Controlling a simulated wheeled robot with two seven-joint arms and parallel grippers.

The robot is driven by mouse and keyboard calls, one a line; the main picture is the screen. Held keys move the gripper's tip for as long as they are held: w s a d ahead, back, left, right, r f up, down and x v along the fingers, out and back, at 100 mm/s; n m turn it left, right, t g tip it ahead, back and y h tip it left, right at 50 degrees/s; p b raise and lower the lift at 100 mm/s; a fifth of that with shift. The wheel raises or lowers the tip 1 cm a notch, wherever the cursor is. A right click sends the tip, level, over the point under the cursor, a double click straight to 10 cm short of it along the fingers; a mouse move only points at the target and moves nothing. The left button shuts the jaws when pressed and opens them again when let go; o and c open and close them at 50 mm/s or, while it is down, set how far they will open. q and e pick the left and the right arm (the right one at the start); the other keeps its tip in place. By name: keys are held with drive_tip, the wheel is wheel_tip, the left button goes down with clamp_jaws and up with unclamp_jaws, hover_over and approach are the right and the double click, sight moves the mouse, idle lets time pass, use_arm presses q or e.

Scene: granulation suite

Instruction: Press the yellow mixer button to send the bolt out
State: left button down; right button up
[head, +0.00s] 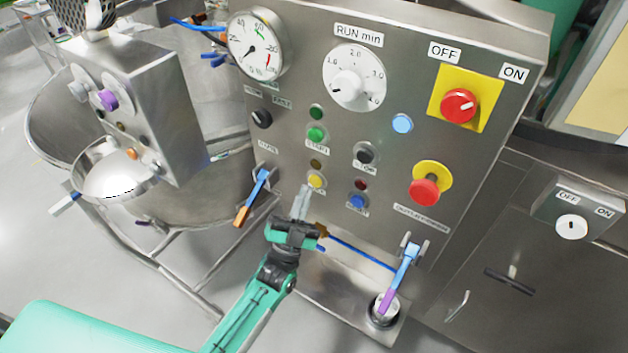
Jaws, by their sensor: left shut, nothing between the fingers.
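The yellow button (317,181) sits low on the grey steel control panel (285,150), with a small dark yellow lamp above it. My left gripper (304,190) is shut and empty. Its fingertips are just left of and slightly below the yellow button in the head view. I cannot tell whether they touch the button or panel. I cannot make out a bolt for certain. My right gripper is not in view.
Near the fingertips are a green button (316,134), a black button (364,154) and a blue button (357,201). A red emergency knob (424,192) is farther right. Blue-handled levers (259,184) flank the lower panel. A steel mixing bowl (117,174) stands left.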

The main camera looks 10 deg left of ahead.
use_arm(q)
drive_tip(key=shift+s, duration=0.1)
drive_tip(key=s, duration=0.1)
drive_tip(key=s+a+p, duration=0.1)
drive_tip(key=s, duration=0.2)
drive_tip(key=shift+s+a, duration=0.3)
drive_tip(key=shift+a, duration=0.05)
idle(2.1)
